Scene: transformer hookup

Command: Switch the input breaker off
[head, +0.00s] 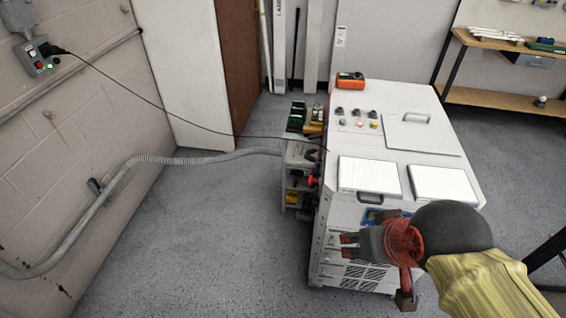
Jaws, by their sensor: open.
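No breaker is labelled legibly in the head view, so I cannot tell for sure which control is the input breaker. A grey wall box (38,61) at the upper left has a green-lit part and a red part. A white cabinet (463,190) stands right of centre, with several small knobs and buttons (358,118) on its top panel. My gripper (372,256) is open, in front of the cabinet's near face, and its fingers hold nothing visible. It partly hides a small blue display (372,215) and the vents. I cannot tell whether it touches the cabinet.
A black cable (150,103) runs from the wall box to the cabinet. A grey conduit (150,160) joins the wall and the cabinet's left side. An orange meter (350,79) sits on top. A cart (293,196) with tools stands left. Floor (190,240) is clear at left.

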